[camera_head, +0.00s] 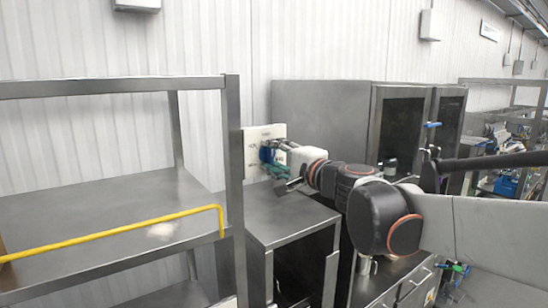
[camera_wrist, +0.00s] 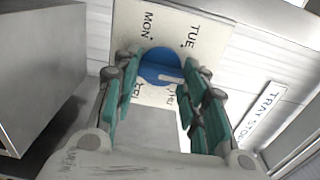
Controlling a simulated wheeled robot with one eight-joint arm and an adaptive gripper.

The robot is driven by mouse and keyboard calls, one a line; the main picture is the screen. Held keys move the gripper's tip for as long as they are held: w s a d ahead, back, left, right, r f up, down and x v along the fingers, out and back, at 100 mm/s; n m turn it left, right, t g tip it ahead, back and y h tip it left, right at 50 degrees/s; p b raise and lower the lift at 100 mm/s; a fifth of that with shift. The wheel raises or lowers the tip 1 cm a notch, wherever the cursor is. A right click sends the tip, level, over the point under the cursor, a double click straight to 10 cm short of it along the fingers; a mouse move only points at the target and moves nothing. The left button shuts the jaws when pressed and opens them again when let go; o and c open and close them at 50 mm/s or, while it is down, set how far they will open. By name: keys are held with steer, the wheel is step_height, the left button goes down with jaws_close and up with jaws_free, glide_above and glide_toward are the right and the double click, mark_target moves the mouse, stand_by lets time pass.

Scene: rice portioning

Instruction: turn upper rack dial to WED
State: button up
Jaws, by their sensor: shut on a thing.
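The dial (camera_wrist: 157,60) is a blue disc with a white pointer mark on a cream plate (camera_wrist: 128,22). MON, TUE, THU and FRI show on the plate; WED is not visible, and my right finger covers the plate between TUE and THU. The white mark points right, toward that finger. My gripper (camera_wrist: 162,70) is shut on the dial, with green-padded fingers on both sides of it. In the head view, the plate (camera_head: 251,150) sits beside the rack post, and my gripper (camera_head: 268,157) covers much of the dial.
A metal rack post (camera_head: 234,170) stands close left of the plate. A yellow bar (camera_head: 110,237) runs along the shelf (camera_head: 90,215). A steel cabinet (camera_head: 290,215) lies below my arm, and a tall glass-door cabinet (camera_head: 325,110) stands behind.

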steer(key=o, duration=1.1)
steer(key=shift+c, duration=0.2)
steer(key=v, duration=1.2)
